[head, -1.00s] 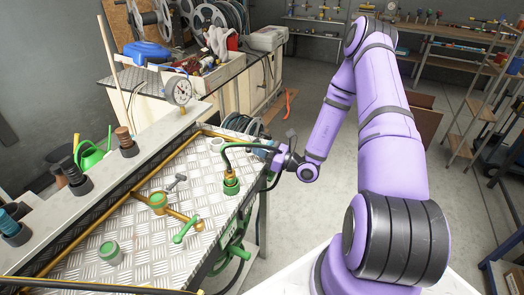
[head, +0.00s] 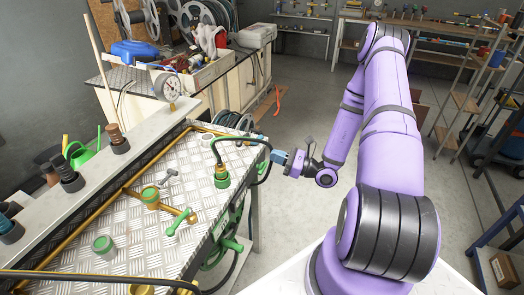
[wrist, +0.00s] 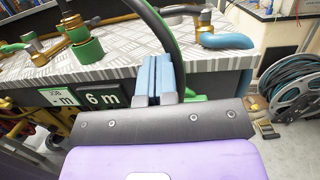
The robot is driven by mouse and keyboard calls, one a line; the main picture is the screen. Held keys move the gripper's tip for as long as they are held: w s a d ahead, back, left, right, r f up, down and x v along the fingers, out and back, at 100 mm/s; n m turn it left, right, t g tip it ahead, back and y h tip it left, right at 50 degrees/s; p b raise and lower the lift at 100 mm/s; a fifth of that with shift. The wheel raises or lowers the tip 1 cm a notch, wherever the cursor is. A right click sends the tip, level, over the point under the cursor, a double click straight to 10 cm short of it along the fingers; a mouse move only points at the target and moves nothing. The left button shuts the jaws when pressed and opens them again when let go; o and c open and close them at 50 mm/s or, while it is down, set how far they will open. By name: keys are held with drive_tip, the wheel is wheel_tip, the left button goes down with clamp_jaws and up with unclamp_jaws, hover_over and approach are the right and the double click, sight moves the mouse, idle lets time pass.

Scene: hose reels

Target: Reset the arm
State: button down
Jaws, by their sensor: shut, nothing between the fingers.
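My purple arm reaches up and folds over on the right of the head view. My gripper (head: 279,157) is beside the right edge of the metal workbench (head: 140,240), apart from it. Its blue fingers are together with nothing between them. In the wrist view the blue fingertips (wrist: 160,75) are side by side, pointing toward the bench's front edge. A green hose fitting (head: 221,176) with a black hose stands on the bench, left of my gripper. The black hose (wrist: 160,30) passes behind the fingertips in the wrist view.
Green-capped fittings (head: 150,196) and a green-handled valve (head: 180,222) are on the bench. A green reel (head: 222,240) hangs on its side. A pressure gauge (head: 167,87) stands on the back ledge. Shelves (head: 470,95) line the right.

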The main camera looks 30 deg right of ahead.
drive_tip(key=s+a+r+n+g, duration=0.4)
drive_tip(key=a+r+n+g, duration=0.2)
drive_tip(key=r+n+g, duration=0.4)
drive_tip(key=s+a+r+n+g, duration=0.45)
drive_tip(key=r+n+g, duration=0.3)
drive_tip(key=r, duration=0.35)
drive_tip(key=s+a+r+n+t+h, duration=0.2)
drive_tip(key=s+r+n+t+h, duration=0.5)
drive_tip(key=r, duration=1.1)
drive_tip(key=shift+s+a+n+h, duration=0.15)
drive_tip(key=shift+s+n+h, duration=1.7)
drive_tip(key=shift+s+h, duration=1.5)
drive_tip(key=shift+s+y, duration=0.4)
drive_tip(key=shift+y, duration=0.05)
